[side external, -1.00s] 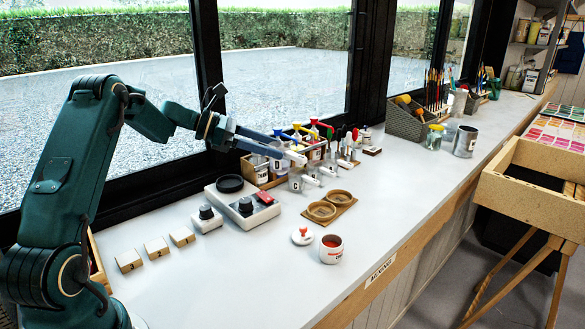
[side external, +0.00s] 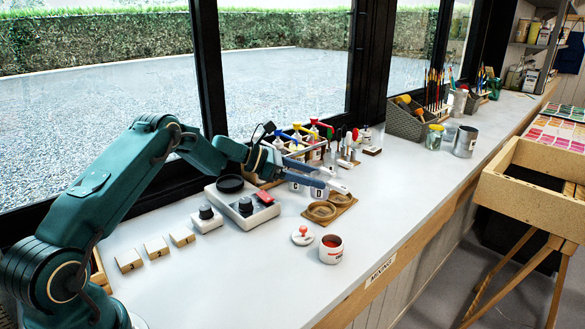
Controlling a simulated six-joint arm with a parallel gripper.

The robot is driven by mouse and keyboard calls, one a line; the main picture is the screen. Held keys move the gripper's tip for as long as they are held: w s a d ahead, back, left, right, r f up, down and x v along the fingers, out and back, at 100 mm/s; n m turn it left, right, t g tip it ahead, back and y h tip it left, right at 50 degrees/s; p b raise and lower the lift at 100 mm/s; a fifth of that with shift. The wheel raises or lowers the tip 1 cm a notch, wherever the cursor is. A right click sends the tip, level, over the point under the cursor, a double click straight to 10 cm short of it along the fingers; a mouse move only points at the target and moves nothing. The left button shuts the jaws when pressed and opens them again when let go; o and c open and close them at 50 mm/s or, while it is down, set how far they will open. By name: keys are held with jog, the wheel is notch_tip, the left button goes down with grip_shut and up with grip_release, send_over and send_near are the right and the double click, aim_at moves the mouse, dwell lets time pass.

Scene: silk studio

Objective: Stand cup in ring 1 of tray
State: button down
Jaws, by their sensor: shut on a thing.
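My gripper (side external: 336,185) is shut on a small white cup (side external: 318,193) with a dark letter that looks like a D. The cup looks upright, just left of and behind the wooden tray (side external: 333,216). I cannot tell how high it is above the bench. The tray has two round rings, a nearer one (side external: 320,211) and a farther one (side external: 340,198), both seemingly empty. No ring number is readable. The fingers cover part of the cup and the space behind the tray.
A rack of coloured-top bottles (side external: 313,148) stands behind. The bench right of the tray is clear.

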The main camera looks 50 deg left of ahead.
aim_at(313, 193)
jog(key=shift+w+d+f, duration=0.2)
jog(key=shift+d, duration=0.1)
jog(key=shift+f, duration=2)
jog(key=shift+f, duration=0.2)
jog(key=shift+c, duration=0.6)
grip_release()
jog(key=shift+r, duration=0.1)
